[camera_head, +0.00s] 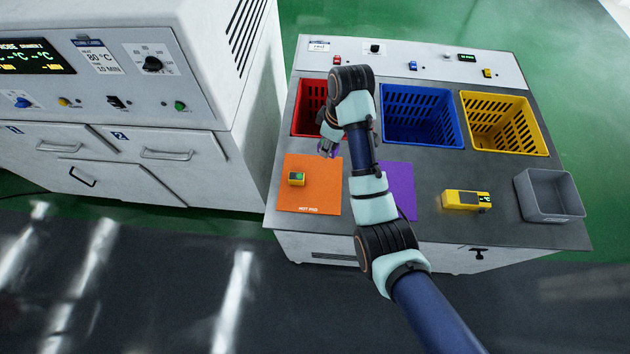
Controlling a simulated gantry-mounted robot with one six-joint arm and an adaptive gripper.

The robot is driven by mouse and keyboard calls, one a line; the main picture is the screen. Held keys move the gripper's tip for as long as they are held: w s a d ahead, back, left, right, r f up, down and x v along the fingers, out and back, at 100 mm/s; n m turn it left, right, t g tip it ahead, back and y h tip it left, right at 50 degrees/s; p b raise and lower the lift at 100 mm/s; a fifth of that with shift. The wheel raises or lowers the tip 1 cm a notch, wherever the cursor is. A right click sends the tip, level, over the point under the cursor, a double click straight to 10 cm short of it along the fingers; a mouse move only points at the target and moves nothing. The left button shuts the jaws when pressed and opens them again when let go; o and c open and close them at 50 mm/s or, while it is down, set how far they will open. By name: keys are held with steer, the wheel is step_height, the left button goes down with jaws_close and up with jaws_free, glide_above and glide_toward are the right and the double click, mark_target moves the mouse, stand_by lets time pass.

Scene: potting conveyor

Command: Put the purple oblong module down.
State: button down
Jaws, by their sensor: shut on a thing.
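My gripper (327,149) is shut on the purple oblong module (337,151), of which only small purple bits show around the fingers. They are in front of the red basket (305,108), near the back edge of the orange pad (313,202). The forearm and wrist hide part of the basket and most of the module. I cannot tell the height of the module above the worktop or whether it touches anything.
A purple mat (401,184) lies partly behind my arm. Blue (422,142) and yellow (505,148) baskets, a yellow meter (460,200) and a grey bin (553,210) stand to the right.

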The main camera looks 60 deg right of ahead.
steer(key=b, duration=0.8)
glide_above(324, 183)
steer(key=f, duration=1.4)
steer(key=shift+s+f, duration=0.1)
steer(key=shift+s, duration=0.3)
steer(key=shift+f+b, duration=0.7)
steer(key=shift+f, duration=1.85)
steer(key=shift+f, duration=0.1)
steer(key=c, duration=0.8)
jaws_free()
steer(key=shift+o, duration=0.2)
step_height(324, 183, up, 12)
steer(key=s+p, duration=0.1)
steer(key=p, duration=0.3)
steer(key=shift+s+p, duration=0.35)
